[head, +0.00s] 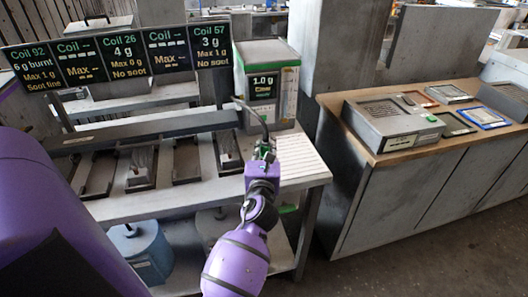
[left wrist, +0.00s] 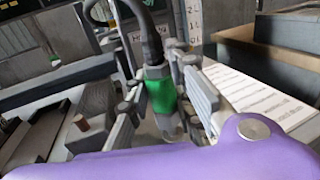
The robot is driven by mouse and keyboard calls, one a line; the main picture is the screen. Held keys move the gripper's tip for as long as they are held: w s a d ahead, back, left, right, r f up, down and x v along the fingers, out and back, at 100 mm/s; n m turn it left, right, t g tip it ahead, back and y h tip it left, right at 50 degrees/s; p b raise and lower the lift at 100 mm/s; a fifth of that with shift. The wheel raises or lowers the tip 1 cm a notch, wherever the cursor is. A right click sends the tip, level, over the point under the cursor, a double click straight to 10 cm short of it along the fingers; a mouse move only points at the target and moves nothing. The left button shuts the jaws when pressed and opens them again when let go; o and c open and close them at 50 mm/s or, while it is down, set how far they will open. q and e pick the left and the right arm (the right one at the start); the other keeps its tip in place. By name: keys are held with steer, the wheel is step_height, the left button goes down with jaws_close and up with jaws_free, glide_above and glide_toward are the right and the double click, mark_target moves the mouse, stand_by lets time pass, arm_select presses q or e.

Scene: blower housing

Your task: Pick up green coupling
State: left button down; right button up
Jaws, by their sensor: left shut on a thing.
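The green coupling (left wrist: 161,95) is a green sleeve with a metal end on a black hose (left wrist: 148,38). My left gripper (head: 264,150) is shut on the coupling, with its fingers on both sides of it in the left wrist view (left wrist: 170,97). In the head view the coupling is small and mostly hidden by the fingers. The hose curves up from it towards the green and white box (head: 270,62). My right gripper is not in view.
A row of coil signs (head: 118,59) stands behind trays (head: 186,160) on the bench. A grey blower unit (head: 393,126) and several framed panels lie on the wooden-topped cabinet (head: 470,135) at the right. A blue weight (head: 143,252) is under the bench. Open floor lies at the lower right.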

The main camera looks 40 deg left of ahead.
arm_select(q)
steer(key=s+d+r+p, duration=0.1)
steer(key=s+d+r, duration=0.1)
steer(key=s+r, duration=0.3)
steer(key=s+d+r+p, duration=0.1)
steer(key=s+d+r, duration=0.1)
steer(key=s+r, duration=0.3)
steer(key=s, duration=0.3)
steer(key=shift+s+d+r, duration=0.15)
steer(key=shift+d+r, duration=0.15)
steer(key=shift+d, duration=0.05)
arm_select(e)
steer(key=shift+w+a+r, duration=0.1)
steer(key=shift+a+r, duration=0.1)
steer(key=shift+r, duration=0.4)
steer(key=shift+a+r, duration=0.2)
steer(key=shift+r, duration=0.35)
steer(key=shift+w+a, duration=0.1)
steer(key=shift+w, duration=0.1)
